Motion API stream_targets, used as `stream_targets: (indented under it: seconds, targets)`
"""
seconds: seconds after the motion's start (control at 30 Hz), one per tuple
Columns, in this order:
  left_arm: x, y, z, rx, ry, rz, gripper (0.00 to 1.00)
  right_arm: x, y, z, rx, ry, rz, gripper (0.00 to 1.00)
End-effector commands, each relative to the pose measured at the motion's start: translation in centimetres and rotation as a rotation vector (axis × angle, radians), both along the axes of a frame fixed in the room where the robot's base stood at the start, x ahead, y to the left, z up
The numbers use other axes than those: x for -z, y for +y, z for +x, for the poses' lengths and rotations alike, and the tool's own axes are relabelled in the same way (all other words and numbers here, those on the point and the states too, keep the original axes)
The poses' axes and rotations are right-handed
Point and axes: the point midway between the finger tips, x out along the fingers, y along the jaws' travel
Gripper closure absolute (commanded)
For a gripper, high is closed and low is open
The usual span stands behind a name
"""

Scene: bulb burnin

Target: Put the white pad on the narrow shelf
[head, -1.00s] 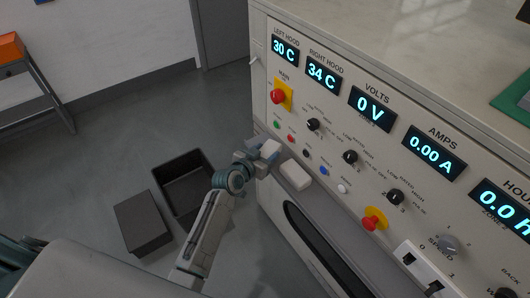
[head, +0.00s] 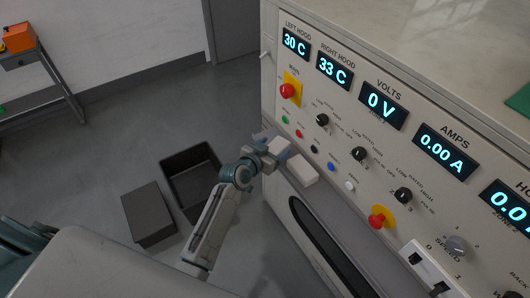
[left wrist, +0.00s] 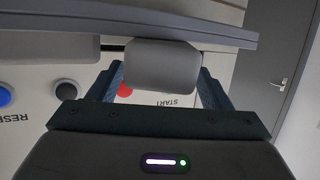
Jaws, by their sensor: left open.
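A white pad (head: 279,146) sits at the far left end of the narrow shelf, in front of the panel. In the left wrist view the pad (left wrist: 162,66) looks light grey and lies between the fingers, against the dark grey shelf bar (left wrist: 60,22). My left gripper (head: 268,147) is open around the pad, and small gaps show beside both fingers (left wrist: 160,90). The shelf's underside and the pad's contact with it are mostly hidden in the head view. My right gripper is not in view.
A second white block (head: 302,170) lies on the shelf just right of the pad. Coloured buttons (head: 314,149) and knobs (head: 359,154) are close behind. A black open bin (head: 190,172) and a dark box (head: 149,215) stand on the floor. An orange box (head: 19,37) is on a side table.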

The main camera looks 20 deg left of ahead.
Motion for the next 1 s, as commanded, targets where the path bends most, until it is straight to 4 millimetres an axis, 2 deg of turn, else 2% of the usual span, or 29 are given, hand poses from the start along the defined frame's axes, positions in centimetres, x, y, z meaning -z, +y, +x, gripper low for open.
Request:
stream_targets:
  seconds: [0.07, 0.2, 0.23, 0.4, 0.6, 0.8, 1.0]
  targets:
    - [-0.5, 0.0, 0.0, 0.0, 0.0, 0.0, 0.28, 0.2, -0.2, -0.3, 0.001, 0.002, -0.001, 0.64]
    - [-1.3, 0.0, 0.0, 0.0, -0.001, 0.0, 0.28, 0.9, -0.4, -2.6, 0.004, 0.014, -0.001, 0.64]
    - [-1.1, 0.3, -1.0, -0.001, 0.001, 0.001, 0.28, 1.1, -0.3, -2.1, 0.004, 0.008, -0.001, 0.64]
    - [-2.3, 1.4, -5.0, 0.001, 0.0, 0.003, 0.28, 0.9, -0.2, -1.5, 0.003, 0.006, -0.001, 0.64]
    - [-3.6, 2.4, -8.8, 0.001, 0.0, 0.003, 0.28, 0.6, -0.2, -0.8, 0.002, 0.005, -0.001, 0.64]
    - [-4.3, 3.0, -10.7, 0.0, 0.0, 0.001, 0.28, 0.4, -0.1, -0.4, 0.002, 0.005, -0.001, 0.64]
    - [-4.5, 3.1, -11.1, 0.0, 0.0, 0.0, 0.28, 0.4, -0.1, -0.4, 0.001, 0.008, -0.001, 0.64]
